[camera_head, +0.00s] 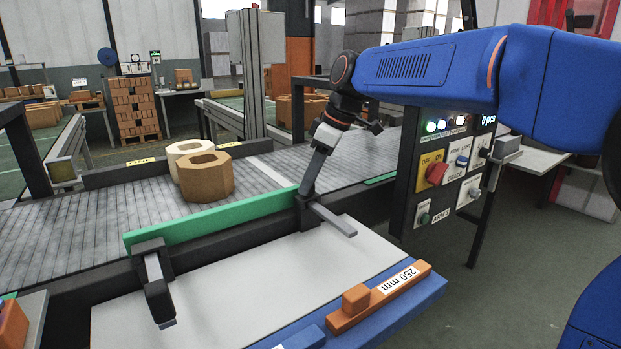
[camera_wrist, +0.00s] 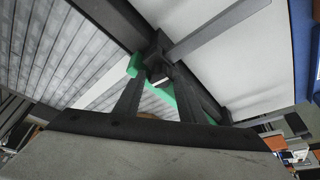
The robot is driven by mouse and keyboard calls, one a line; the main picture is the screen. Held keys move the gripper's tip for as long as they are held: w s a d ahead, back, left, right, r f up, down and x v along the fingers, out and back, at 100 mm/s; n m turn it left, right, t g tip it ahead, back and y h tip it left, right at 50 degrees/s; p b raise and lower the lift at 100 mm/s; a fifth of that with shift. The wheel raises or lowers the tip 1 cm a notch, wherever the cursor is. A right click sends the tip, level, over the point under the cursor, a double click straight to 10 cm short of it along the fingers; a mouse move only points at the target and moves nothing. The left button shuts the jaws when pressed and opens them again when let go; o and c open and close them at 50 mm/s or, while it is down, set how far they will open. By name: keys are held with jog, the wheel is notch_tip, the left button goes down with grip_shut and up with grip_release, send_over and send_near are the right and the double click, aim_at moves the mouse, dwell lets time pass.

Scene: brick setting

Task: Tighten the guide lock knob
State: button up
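The green guide rail (camera_head: 215,222) runs along the near side of the roller conveyor, held by a dark bracket with a light bar at each end. My gripper (camera_head: 306,190) reaches down to the right bracket (camera_head: 333,222). In the wrist view, a small dark knob (camera_wrist: 157,66) sits at the bracket by the rail. My gripper's two fingers (camera_wrist: 158,80) stand apart, one on each side of the knob. I cannot see clear contact with it. In the head view, the fingers hide the knob. The left bracket (camera_head: 154,280) stands free.
An orange block marked 250 mm (camera_head: 388,297) lies on the blue ledge of the pale table (camera_head: 260,275). A brown (camera_head: 206,180) and a cream octagonal piece (camera_head: 188,149) stand on the conveyor (camera_head: 80,230). A control panel (camera_head: 447,170) stands close right of my gripper.

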jog(key=shift+c, duration=0.2)
jog(key=c, duration=0.7)
jog(key=shift+s+m+t+h, duration=0.1)
jog(key=shift+m+t+h, duration=0.25)
jog(key=shift+m, duration=0.8)
jog(key=shift+s+m+t+h, duration=0.15)
jog(key=shift+m+t, duration=0.3)
jog(key=shift+m, duration=0.7)
jog(key=shift+w, duration=0.1)
jog(key=o, duration=0.7)
jog(key=shift+o, duration=0.2)
jog(key=v, duration=1.7)
jog(key=shift+r, duration=0.2)
